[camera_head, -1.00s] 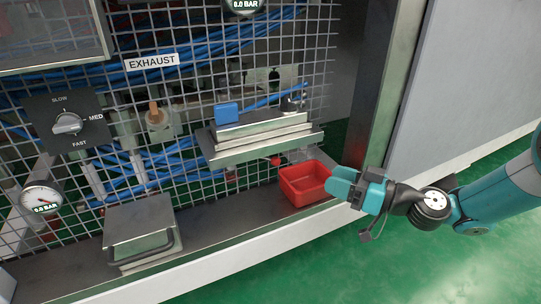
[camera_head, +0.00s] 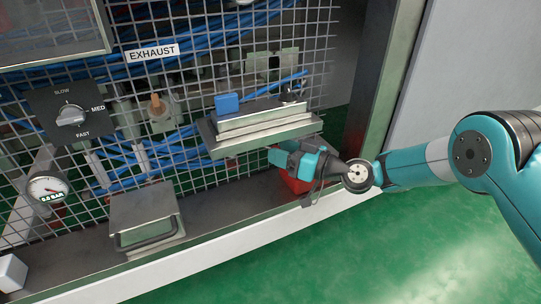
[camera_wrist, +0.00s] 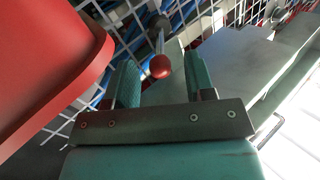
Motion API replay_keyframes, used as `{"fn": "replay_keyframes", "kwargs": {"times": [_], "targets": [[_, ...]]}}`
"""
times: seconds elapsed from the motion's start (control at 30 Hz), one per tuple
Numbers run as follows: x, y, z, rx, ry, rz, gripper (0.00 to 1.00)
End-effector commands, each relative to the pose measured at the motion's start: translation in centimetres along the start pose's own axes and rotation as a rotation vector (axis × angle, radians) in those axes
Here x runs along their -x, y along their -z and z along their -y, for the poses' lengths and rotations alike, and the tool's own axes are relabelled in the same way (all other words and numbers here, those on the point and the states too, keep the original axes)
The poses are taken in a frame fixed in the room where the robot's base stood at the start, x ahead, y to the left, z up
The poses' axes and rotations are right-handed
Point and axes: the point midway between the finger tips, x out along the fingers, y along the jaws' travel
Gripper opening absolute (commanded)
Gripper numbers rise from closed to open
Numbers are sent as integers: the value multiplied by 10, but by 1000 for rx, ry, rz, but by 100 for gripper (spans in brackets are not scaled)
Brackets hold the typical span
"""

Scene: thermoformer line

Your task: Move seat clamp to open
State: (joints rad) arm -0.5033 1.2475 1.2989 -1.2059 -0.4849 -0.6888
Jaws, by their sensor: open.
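The seat clamp appears to be a lever with a red ball knob (camera_wrist: 160,67) on a thin metal rod, seen in the wrist view. The knob shows between the two teal fingers of my gripper (camera_wrist: 159,80), with space on both sides. In the head view my gripper (camera_head: 277,157) is just below the front edge of the stepped metal block (camera_head: 262,136) and covers the knob. The gripper is open and empty. Whether the knob is fully between the fingertips or beyond them, I cannot tell.
A red bin (camera_head: 299,184) sits under my gripper and fills the left of the wrist view (camera_wrist: 40,60). A wire mesh guard stands behind. A lidded metal box (camera_head: 145,216), a speed dial (camera_head: 70,115) and a pressure gauge (camera_head: 46,188) are to the left.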

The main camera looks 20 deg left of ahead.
Motion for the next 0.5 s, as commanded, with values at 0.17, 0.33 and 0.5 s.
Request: {"fn": "replay_keyframes", "kwargs": {"times": [0.17, 0.33, 0.5], "targets": [[-25, -2, 0, 3, 2, -1, 49], [-34, 0, 0, 0, 0, -1, 49], [-34, 1, 0, -1, -1, -1, 49]]}}
